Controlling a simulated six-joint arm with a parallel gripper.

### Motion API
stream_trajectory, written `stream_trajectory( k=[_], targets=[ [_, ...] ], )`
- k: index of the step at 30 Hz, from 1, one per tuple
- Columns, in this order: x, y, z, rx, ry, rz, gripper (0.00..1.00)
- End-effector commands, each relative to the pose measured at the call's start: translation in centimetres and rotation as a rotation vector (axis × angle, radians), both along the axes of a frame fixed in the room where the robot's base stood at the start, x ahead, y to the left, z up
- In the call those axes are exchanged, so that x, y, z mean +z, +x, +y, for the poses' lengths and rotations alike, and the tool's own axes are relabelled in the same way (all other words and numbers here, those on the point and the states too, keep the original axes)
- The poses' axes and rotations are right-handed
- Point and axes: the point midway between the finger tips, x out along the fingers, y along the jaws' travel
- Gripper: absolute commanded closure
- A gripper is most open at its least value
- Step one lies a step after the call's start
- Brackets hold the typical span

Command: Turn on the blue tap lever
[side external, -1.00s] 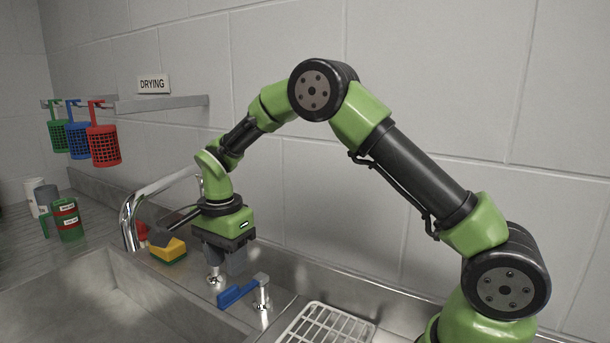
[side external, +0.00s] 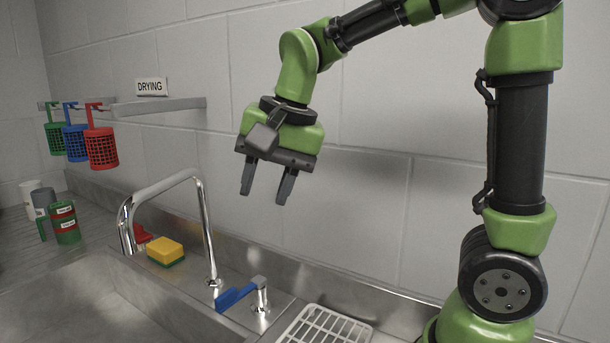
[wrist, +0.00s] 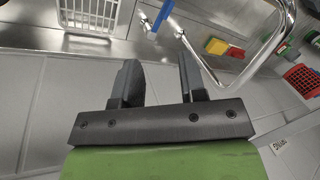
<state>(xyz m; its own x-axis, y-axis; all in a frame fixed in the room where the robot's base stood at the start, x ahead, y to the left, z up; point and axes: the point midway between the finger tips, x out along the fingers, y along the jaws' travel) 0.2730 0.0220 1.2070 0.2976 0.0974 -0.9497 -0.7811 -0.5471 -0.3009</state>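The blue tap lever (side external: 236,295) sticks out to the left from a short chrome post (side external: 260,299) on the sink's back ledge, right of the curved chrome spout (side external: 207,230). In the wrist view the blue lever (wrist: 163,14) is at the top, beyond my fingers. My gripper (side external: 264,190) is open and empty, fingers down, well above the ledge and the blue lever, touching nothing. In the wrist view my gripper (wrist: 158,82) shows a clear gap between its fingers.
A yellow and green sponge (side external: 166,251) lies on the ledge beside the spout. A white rack (side external: 325,326) is right of the blue lever. The sink basin (side external: 110,300) is in front. Cups (side external: 64,222) stand at left; red, blue and green baskets (side external: 101,148) hang from a wall rail.

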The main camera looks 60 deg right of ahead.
Motion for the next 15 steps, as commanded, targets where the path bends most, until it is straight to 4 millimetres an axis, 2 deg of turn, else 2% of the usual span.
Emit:
stream_trajectory(
  k=[6, 15],
  targets=[
    [1.4, -3.3, 0.1, 0.135, -0.028, -0.095, 0.62],
    [1.9, -5.7, 0.2, 0.239, -0.059, -0.164, 0.62]
  ],
)
